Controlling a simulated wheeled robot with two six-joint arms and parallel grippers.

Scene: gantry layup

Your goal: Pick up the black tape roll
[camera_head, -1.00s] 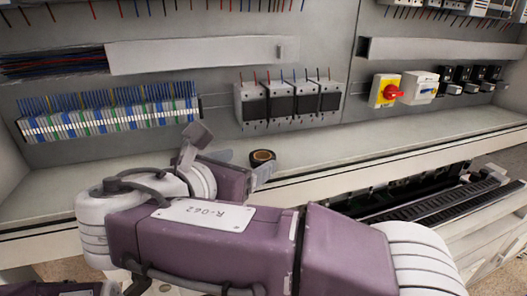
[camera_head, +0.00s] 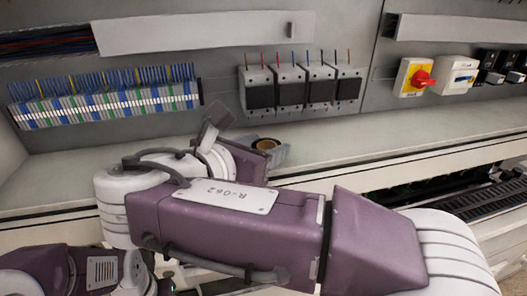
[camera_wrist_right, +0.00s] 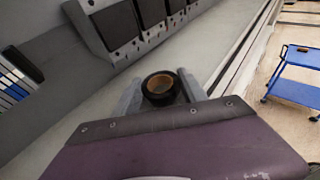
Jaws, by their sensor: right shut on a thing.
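The black tape roll (camera_wrist_right: 160,88) with a tan core lies between the two grey fingers of my right gripper (camera_wrist_right: 162,92) in the right wrist view. The fingers touch it on both sides. In the head view the roll (camera_head: 266,144) shows only in part, at the front ledge of the cabinet, beside the gripper (camera_head: 272,151) and partly hidden by it and my right arm. I cannot tell whether the roll is clear of the ledge. My left gripper is not in view; only part of my left arm shows at the lower left.
The pale ledge (camera_head: 350,140) is clear to the right. Behind stand grey breakers (camera_head: 303,87), a terminal block row (camera_head: 100,100) and a red rotary switch (camera_head: 421,78). A blue cart (camera_wrist_right: 297,90) stands on the floor at the right wrist view's right.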

